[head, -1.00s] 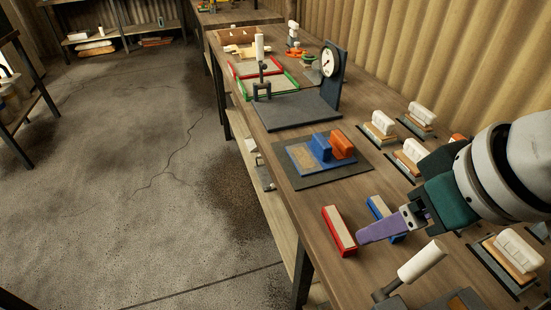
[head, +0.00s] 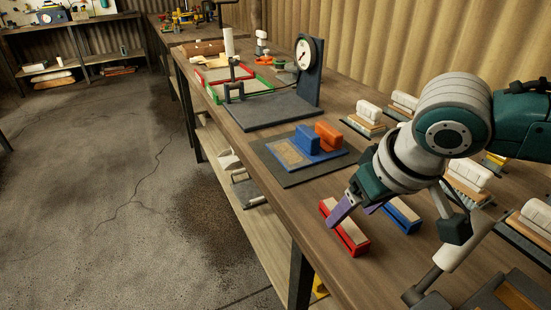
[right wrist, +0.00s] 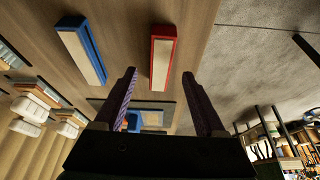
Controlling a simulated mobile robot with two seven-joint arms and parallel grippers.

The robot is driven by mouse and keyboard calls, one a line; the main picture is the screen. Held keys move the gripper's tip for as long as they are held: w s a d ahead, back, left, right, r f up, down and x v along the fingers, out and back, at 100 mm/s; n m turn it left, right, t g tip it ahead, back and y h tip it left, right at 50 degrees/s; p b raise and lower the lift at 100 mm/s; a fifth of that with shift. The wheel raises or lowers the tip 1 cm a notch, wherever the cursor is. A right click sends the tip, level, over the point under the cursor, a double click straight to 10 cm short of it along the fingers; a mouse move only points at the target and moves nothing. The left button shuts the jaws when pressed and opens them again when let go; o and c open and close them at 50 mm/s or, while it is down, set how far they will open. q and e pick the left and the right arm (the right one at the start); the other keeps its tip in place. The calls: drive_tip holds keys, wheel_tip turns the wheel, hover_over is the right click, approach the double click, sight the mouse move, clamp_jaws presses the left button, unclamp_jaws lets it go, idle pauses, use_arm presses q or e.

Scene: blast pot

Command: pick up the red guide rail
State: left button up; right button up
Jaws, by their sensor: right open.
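The red guide rail (head: 352,240), a red bar with a pale top strip, lies on the wooden bench near its front edge. My right gripper (head: 352,214) is open, pointing down at the rail's far end, with purple fingers. In the right wrist view the red guide rail (right wrist: 153,62) appears ahead, lined up with the gap between the two fingers (right wrist: 159,74). I cannot tell whether a finger touches it. The fingers hide part of the rail's far end in the head view. My left gripper is not in view.
A blue rail (head: 402,216) with a pale top lies just right of the red one, also in the right wrist view (right wrist: 82,54). A dark mat (head: 285,180) with blue and orange blocks lies beyond. A white-handled lever (head: 465,250) stands near right. Several white-topped blocks line the wall side.

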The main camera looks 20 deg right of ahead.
sight(346, 222)
drive_tip(key=shift+b+x, duration=0.4)
drive_tip(key=shift+x, duration=1.15)
drive_tip(key=shift+w, duration=0.1)
drive_tip(key=shift+c, duration=0.2)
clamp_jaws()
drive_tip(key=shift+r, duration=0.1)
